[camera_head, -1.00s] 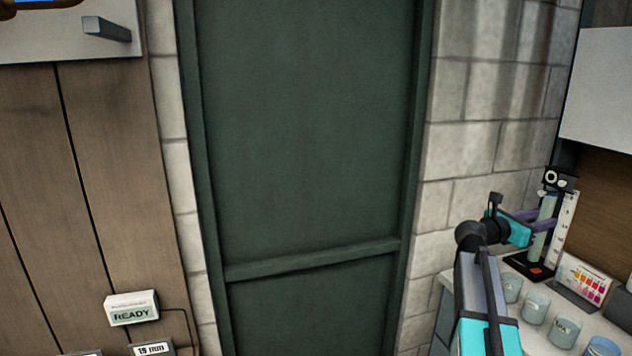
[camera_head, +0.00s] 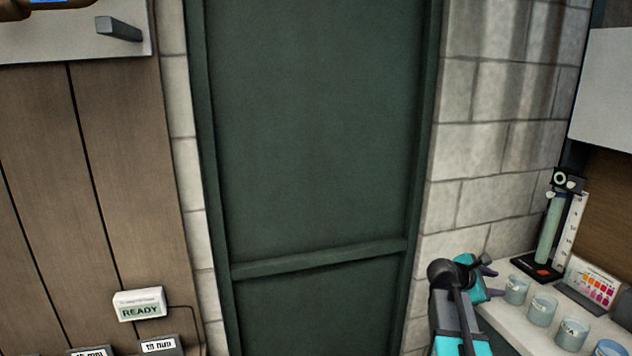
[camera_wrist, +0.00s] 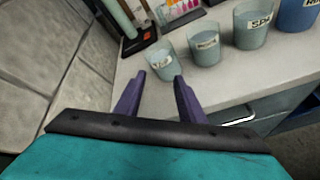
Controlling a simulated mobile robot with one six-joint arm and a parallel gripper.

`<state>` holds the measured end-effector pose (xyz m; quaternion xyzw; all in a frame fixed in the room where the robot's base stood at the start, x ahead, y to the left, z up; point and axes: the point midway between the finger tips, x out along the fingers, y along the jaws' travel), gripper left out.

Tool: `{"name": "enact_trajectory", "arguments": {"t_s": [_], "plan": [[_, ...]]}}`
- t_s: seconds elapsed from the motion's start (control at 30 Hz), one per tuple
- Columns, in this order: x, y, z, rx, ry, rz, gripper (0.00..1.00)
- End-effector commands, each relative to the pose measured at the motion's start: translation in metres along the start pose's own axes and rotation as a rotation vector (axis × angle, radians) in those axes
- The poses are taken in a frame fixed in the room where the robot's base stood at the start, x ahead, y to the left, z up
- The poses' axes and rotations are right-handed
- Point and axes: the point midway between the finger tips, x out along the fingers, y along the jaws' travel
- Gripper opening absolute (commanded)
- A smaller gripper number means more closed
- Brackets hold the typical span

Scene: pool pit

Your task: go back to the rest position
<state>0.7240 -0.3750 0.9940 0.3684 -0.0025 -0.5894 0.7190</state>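My gripper (camera_wrist: 160,84) shows in the wrist view with its two purple fingers spread apart and nothing between them. It points toward the front edge of a pale counter (camera_wrist: 135,68). In the head view my gripper (camera_head: 488,268) is at the lower right, beside the counter's left end, and its fingers are partly hidden by the wrist. A stand with a pale green tube (camera_head: 550,228) is upright on the counter, apart from my gripper.
Several labelled cups (camera_head: 541,309) stand along the counter, close to my gripper. A colour chart (camera_head: 592,283) stands behind them. A dark green door (camera_head: 315,130) and block wall are ahead. A READY box (camera_head: 139,305) is on the wooden panel at left.

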Motion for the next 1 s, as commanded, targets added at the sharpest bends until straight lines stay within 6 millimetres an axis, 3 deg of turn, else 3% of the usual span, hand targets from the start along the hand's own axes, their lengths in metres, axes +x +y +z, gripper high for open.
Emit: {"name": "enact_trajectory", "arguments": {"t_s": [0.1,0.37,0.6,0.8,1.0], "plan": [[-0.01,-0.028,-0.048,0.126,0.094,-0.052,0.36],[-0.04,-0.088,-0.144,0.407,0.268,-0.223,0.36],[-0.086,-0.155,-0.231,0.669,0.387,-0.461,0.36],[-0.136,-0.214,-0.293,0.87,0.428,-0.705,0.36],[-0.181,-0.26,-0.333,1.016,0.414,-0.922,0.36]]}}
